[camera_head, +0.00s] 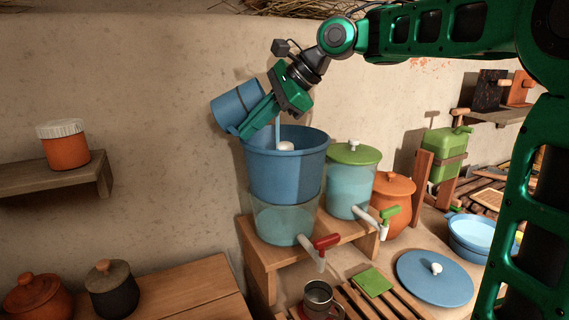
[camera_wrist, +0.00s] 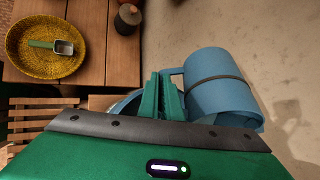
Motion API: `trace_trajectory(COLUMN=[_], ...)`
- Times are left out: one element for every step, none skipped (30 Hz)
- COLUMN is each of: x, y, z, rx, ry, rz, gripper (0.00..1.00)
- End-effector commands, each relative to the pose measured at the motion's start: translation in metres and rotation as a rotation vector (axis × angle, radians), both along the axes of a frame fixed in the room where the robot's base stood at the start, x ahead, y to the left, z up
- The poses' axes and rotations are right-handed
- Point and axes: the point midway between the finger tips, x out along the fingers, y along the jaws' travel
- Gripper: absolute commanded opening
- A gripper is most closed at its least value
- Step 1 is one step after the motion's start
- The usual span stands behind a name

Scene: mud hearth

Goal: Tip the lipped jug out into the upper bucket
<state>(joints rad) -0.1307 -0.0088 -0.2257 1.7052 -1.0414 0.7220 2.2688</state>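The blue lipped jug (camera_head: 232,104) is held tilted above the left side of the upper bucket. It also shows in the wrist view (camera_wrist: 213,82) with a dark band around it. My gripper (camera_head: 246,128) is shut on the jug's handle; its fingers (camera_wrist: 167,92) meet there in the wrist view. The upper bucket (camera_head: 287,170) is blue and open, with a white knob-like piece (camera_head: 285,146) inside. It sits on a clear lower container (camera_head: 284,224) with a red tap. A thin pale blue streak, like water, drops into the bucket beside my fingers. The jug's inside is hidden.
A shelf with an orange jar (camera_head: 64,149) is on the left wall. A blue lid (camera_head: 434,278) and metal cup (camera_head: 318,299) lie below.

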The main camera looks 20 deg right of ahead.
Motion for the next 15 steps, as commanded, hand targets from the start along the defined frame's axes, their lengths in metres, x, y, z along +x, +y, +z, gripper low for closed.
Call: trace_trajectory(x=[0.0001,0.0001,0.0002,0.0000,0.0000,0.0001,0.0002,0.0002,0.0003,0.0004,0.0003,0.0003,0.0002,0.0002,0.0001], y=[-0.0002,-0.0001,-0.0003,-0.0003,-0.0004,-0.0003,-0.0003,-0.0003,-0.0001,-0.0001,0.0000,0.0000,0.0000,0.0001,0.0002], z=[0.0003,0.0001,-0.0003,-0.0005,-0.0007,-0.0009,-0.0010,-0.0011,-0.0011,-0.0012,-0.0013,-0.0015,-0.0017,-0.0018,-0.0020], rx=[0.005,0.007,0.011,0.014,0.016,0.020,0.023,0.026,0.029,0.033,0.035,0.038,0.041,0.044,0.048], ry=[-0.002,-0.003,-0.003,-0.003,-0.004,-0.005,-0.006,-0.006,-0.008,-0.009,-0.010,-0.010,-0.011,-0.011,-0.012], rz=[-0.001,-0.001,-0.001,0.000,0.000,0.000,0.000,0.000,0.000,0.000,0.000,0.000,0.000,0.000,0.000], gripper=[0.00,0.00,0.00,0.00,0.00,0.00,0.00,0.00,0.00,0.00,0.00,0.00,0.00,0.00,0.00])
